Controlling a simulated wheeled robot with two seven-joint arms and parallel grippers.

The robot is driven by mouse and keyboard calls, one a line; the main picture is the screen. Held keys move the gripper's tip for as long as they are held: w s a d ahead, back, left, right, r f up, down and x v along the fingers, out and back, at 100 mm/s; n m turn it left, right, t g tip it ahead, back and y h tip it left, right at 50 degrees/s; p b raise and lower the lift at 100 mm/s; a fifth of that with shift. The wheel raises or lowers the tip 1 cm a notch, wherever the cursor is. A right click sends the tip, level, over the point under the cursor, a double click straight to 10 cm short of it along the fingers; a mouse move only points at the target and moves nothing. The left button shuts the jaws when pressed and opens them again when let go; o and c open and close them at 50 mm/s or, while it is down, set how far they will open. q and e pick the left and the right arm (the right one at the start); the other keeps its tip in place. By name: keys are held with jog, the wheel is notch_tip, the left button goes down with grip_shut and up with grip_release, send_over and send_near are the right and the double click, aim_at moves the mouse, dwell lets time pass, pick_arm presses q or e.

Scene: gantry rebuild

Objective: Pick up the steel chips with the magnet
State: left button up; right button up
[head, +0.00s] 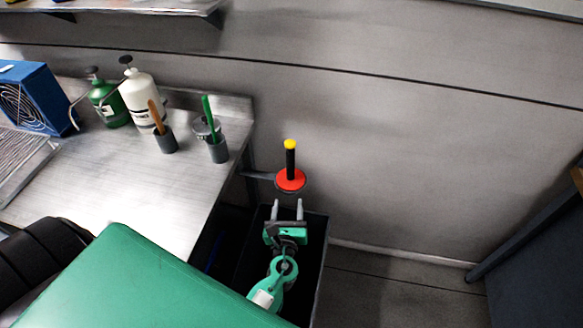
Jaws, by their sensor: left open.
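The magnet (290,179) has a red disc at its bottom and an upright black handle with a yellow top. It is by the bench's right end, where a grey bar reaches from the bench toward its disc. My left gripper (287,206) is open and empty, its two pale fingers pointing at the magnet from just below it in the picture. I see a gap between the fingertips and the disc. I cannot make out any steel chips. My right gripper is out of view.
A dark open bin (318,255) stands under my left gripper, its inside mostly hidden. The steel bench (140,205) holds a green can (107,104), a white bottle (141,98), two grey cups with brushes and a blue box (42,95). A dark cabinet (535,245) stands right; floor between is clear.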

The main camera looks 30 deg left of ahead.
aim_at(290, 168)
pick_arm(q)
jog(key=shift+m+t, duration=0.3)
jog(key=shift+m, duration=0.3)
jog(key=x, duration=0.2)
jog(key=r+x, duration=0.1)
jog(key=x, duration=0.2)
jog(key=r+x, duration=0.1)
jog(key=x, duration=0.2)
jog(key=shift+w, duration=0.15)
jog(key=shift+a+x, duration=0.1)
jog(key=shift+x, duration=1.5)
jog(key=shift+a+x, duration=0.15)
jog(key=shift+x, duration=1.4)
jog(key=shift+r, duration=0.15)
jog(key=shift+c, duration=0.2)
grip_shut()
